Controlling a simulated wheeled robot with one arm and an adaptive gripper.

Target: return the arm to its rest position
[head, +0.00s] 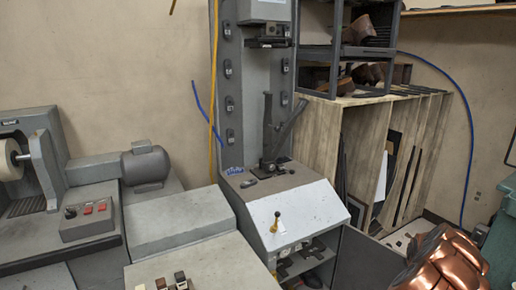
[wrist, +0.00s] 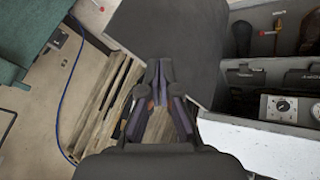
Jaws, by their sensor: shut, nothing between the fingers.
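My gripper (wrist: 159,70) shows in the wrist view, its dark fingers closed together with nothing between them. A dark grey flat panel (wrist: 175,30) lies beyond the fingertips in that view; I cannot tell how far away it is.
A wooden rack (head: 345,105) with upright sheets stands right of the machine and also shows in the wrist view (wrist: 98,110). A grey motor (head: 146,165) and bench unit are at left. In the wrist view, a gauge panel (wrist: 283,107) is at right and a teal object (wrist: 30,40) at left.

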